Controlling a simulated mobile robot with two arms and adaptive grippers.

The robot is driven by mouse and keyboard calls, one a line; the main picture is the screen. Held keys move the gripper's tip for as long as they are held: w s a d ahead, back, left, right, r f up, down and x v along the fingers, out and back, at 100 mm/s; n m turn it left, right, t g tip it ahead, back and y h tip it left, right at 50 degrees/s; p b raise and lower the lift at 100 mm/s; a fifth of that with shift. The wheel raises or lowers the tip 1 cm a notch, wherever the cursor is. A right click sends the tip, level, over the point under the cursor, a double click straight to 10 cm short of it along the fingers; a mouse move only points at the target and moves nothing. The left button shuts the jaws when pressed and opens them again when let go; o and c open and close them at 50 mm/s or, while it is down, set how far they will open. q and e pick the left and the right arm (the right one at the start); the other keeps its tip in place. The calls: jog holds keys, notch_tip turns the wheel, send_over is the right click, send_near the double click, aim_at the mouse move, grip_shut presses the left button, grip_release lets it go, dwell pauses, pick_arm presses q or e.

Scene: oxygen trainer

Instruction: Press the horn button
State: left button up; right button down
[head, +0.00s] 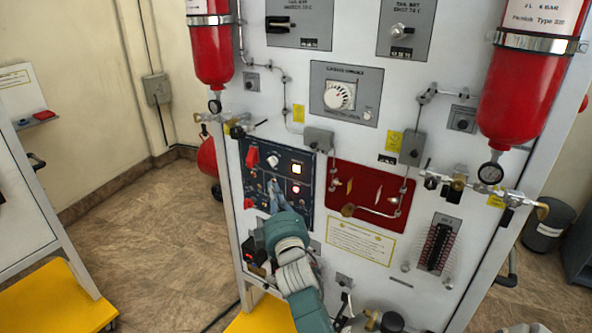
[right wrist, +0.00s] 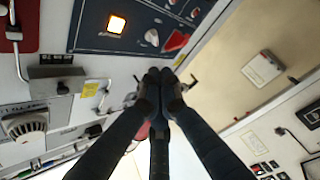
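The dark blue control panel (head: 262,218) is at the lower left of the white board. It carries a lit yellow square button (head: 296,168), a lit red button (head: 295,189), a white round knob (head: 272,161) and red switches (head: 252,157). The labels are too small to read, so I cannot tell which one is the horn button. My right gripper (head: 273,187) is in front of the panel's middle, its fingers toward it; contact cannot be judged. In the right wrist view its fingertips (right wrist: 160,76) are together and empty, with the lit button (right wrist: 116,24) beyond. My left gripper is out of view.
A recessed red panel (head: 372,172) with pipework is right of the control panel. Red cylinders (head: 212,52) with gauges and valves flank the board. A dial unit (head: 340,96) is above. The floor at the left (head: 140,215) is clear.

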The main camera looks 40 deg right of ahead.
jog(key=shift+w+d, duration=0.55)
jog(key=shift+d, duration=0.75)
jog(key=shift+w+d, duration=0.5)
jog(key=shift+d, duration=0.8)
jog(key=shift+w+d, duration=0.55)
jog(key=shift+d, duration=0.75)
jog(key=shift+w+d, duration=0.2)
jog(key=shift+d, duration=0.15)
jog(key=shift+w+d, duration=0.1)
jog(key=shift+d, duration=0.25)
jog(key=shift+s+a, duration=0.3)
jog(key=shift+a, duration=0.45)
jog(key=shift+a, duration=0.1)
jog(key=shift+s+a, duration=0.3)
jog(key=shift+a, duration=0.45)
jog(key=shift+s+a, duration=0.35)
jog(key=shift+a, duration=0.35)
jog(key=shift+s+a, duration=0.3)
jog(key=shift+a, duration=0.45)
